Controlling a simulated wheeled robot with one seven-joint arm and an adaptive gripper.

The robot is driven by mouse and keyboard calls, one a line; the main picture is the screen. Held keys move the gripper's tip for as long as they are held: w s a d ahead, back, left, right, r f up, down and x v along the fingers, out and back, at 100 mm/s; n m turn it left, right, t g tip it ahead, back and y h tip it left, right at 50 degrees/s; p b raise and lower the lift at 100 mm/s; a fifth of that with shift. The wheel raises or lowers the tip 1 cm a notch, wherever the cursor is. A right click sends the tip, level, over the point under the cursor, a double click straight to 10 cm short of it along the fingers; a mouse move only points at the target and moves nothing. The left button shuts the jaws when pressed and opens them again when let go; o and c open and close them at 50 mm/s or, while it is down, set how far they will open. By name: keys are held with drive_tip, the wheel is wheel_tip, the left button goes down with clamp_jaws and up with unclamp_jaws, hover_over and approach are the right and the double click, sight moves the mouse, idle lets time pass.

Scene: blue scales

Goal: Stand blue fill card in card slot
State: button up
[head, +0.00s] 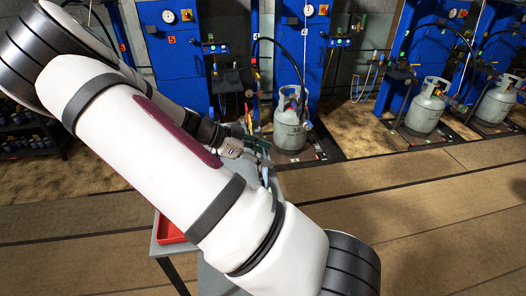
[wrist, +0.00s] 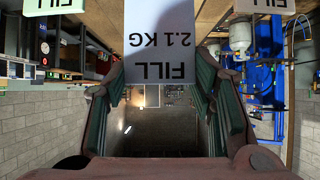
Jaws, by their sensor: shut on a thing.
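A pale bluish card (wrist: 158,40) printed "FILL 2.1 KG" shows upside down at the top middle of the wrist view. My gripper (wrist: 160,82) is shut on it, with a dark green-padded finger at either side of the card. In the head view my gripper (head: 257,150) is small and partly hidden behind my arm, above the table's far end. I cannot make out the held card clearly there. The card slot cannot be told apart in either view.
Another fill card (wrist: 263,5) is at the top right of the wrist view, and a greenish one (wrist: 50,6) at the top left. A red tray (head: 170,232) sits on the grey table, mostly behind my arm. A gas cylinder (head: 290,125) stands by blue scales behind.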

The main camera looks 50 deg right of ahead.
sight(264, 170)
drive_tip(key=shift+f+b, duration=0.55)
drive_tip(key=shift+f, duration=1.85)
drive_tip(key=shift+f+b, duration=0.3)
drive_tip(key=shift+f, duration=0.6)
drive_tip(key=o, duration=1.1)
drive_tip(key=v, duration=1.2)
drive_tip(key=shift+a, duration=0.1)
